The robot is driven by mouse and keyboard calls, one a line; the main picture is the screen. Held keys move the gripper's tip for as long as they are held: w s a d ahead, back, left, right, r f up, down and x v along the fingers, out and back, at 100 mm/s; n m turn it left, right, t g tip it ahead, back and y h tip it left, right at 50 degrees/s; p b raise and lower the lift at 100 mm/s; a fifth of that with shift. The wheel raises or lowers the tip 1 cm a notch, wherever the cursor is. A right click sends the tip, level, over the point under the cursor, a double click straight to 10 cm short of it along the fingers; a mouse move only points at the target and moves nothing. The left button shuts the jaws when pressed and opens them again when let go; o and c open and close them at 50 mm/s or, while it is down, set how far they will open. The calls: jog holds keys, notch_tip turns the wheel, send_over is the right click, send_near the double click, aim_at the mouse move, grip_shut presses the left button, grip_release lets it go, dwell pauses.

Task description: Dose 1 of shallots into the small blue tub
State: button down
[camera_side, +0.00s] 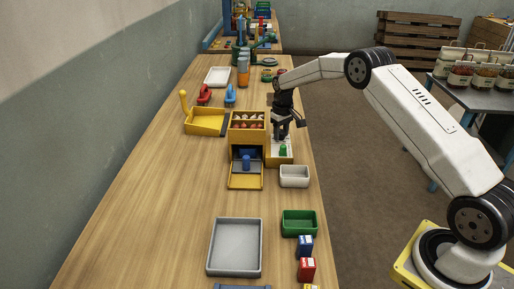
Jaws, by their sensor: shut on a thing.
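A yellow dispenser (234,134) stands in the middle of the wooden table, with reddish shallots (249,122) in its open top. A small blue tub (246,161) sits in the dark opening at its front, above a yellow tray-like base. I cannot see into the tub. To the right of the dispenser is a white-topped yellow block with a green knob (283,151). My gripper (283,138) points down over this block and is shut on the green knob; the fingertips are small and dark here.
A white tub (294,176) stands just in front of the knob block. A green crate (299,223), a grey tray (235,247) and small boxes (305,246) lie nearer. A yellow tray (205,121) is at left. The table's left side is clear.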

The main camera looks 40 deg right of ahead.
aim_at(281, 132)
jog(key=m, duration=0.4)
dwell(0.4)
jog(key=shift+c, duration=1.3)
grip_release()
jog(key=shift+r, duration=0.1)
jog(key=shift+r, duration=3.85)
jog(key=shift+a, duration=0.1)
